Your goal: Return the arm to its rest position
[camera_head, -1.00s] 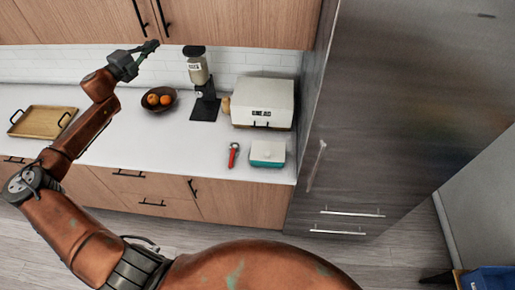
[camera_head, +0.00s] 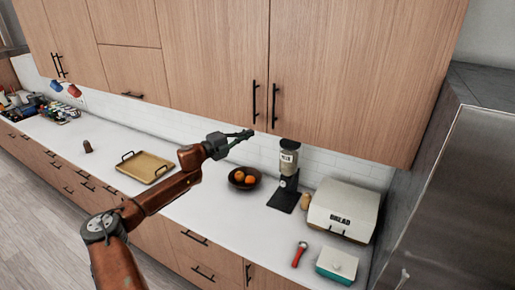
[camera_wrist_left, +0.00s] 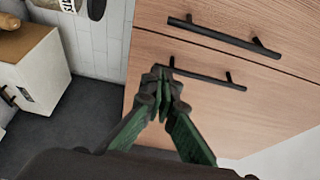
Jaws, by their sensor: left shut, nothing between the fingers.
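My left arm reaches in from the lower left in the head view, with its gripper (camera_head: 246,134) raised in front of the upper cabinets, above the counter and the fruit bowl. The gripper is shut and empty. In the left wrist view its green and black fingers (camera_wrist_left: 163,80) meet at the tips, in front of a wooden cabinet face with black handles. Whether the tips touch the cabinet, I cannot tell. My right gripper is not in view.
The counter holds a tray (camera_head: 125,168), a bowl (camera_head: 236,185) with oranges, a coffee grinder (camera_head: 287,180), a white bread box (camera_head: 343,209), a red-handled tool (camera_head: 299,254) and a teal-and-white box (camera_head: 337,265). Upper cabinets (camera_head: 215,60) overhang it. A steel fridge (camera_head: 455,210) stands at right.

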